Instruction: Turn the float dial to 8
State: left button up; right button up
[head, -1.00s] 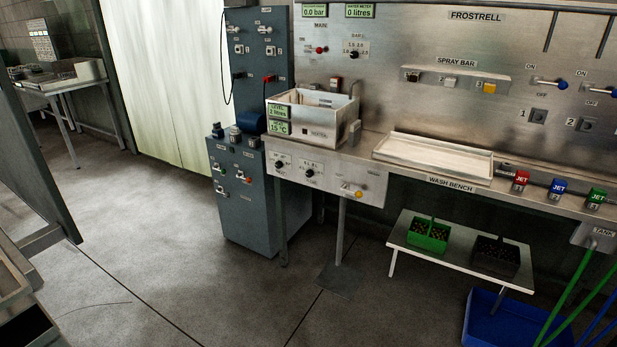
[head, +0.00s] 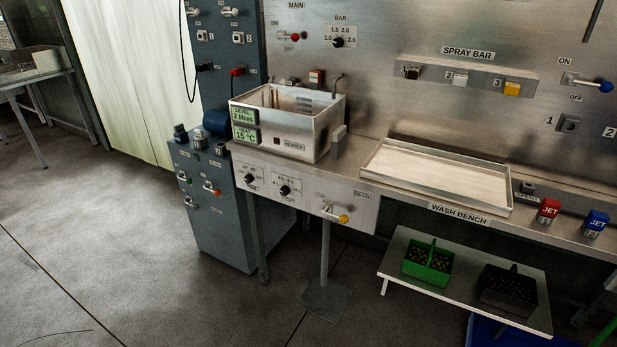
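On the steel front panel (head: 345,207) below the tank are two black dials. The right dial (head: 285,190) has small marks that seem to read in litres, with 4 L and 8 L along the top; this looks like the float dial. Its pointer is too small to read. The left dial (head: 249,179) has its own small scale. The steel tank (head: 313,139) above carries green displays, a level display (head: 243,116) reading 2 litres and a heat display (head: 245,134) reading 15 °C. Neither of my grippers is in view.
A lever with a yellow end (head: 343,218) sits on the panel's right. A grey-blue cabinet (head: 222,226) stands at left. The wash bench tray (head: 435,177) is at right, above a low table (head: 395,268) with green and black crates. Floor in front is clear.

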aim_at(284, 190)
jog(key=i+j+z, duration=0.3)
jog(key=i, duration=0.3)
jog(key=i+j+z, duration=0.35)
jog(key=i+j, duration=0.15)
jog(key=i, duration=0.05)
